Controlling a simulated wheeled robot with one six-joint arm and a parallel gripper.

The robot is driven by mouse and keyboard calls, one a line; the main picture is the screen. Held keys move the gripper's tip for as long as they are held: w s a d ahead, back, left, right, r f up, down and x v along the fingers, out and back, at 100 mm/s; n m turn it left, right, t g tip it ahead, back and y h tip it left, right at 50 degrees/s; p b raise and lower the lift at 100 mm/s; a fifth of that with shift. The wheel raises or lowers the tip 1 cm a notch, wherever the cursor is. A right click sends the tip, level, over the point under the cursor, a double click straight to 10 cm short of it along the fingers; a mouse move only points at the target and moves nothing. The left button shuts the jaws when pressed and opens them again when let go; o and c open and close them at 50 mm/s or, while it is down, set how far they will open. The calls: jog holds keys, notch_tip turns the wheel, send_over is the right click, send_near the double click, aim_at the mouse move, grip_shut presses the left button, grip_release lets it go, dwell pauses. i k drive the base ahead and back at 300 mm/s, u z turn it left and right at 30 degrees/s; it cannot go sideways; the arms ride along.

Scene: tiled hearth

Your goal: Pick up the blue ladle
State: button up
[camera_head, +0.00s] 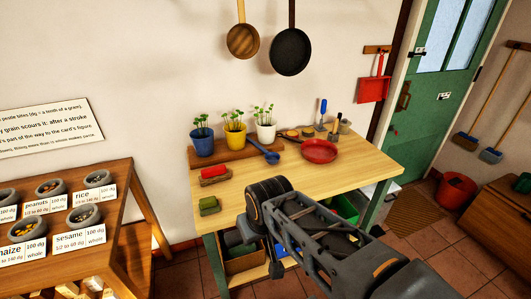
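The blue ladle (268,154) lies on the wooden table (260,181), just in front of the potted plants, with its round bowl toward the right front and its handle running back to the left. My arm reaches in from the lower right, over the table's front edge. My gripper (250,225) is at the arm's far end, near the front edge and apart from the ladle. Its fingers cannot be made out, so I cannot tell whether it is open or shut.
Blue (202,142), yellow (235,137) and white pots (265,132) stand behind the ladle. A red plate (319,151) lies to its right. A red brush-like block (214,173) and a green one (209,206) lie at left. Two pans hang above. The table's middle is clear.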

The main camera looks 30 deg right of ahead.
aim_at(271, 158)
jog(key=z, duration=0.4)
jog(key=i, duration=0.75)
jog(key=u, duration=1.4)
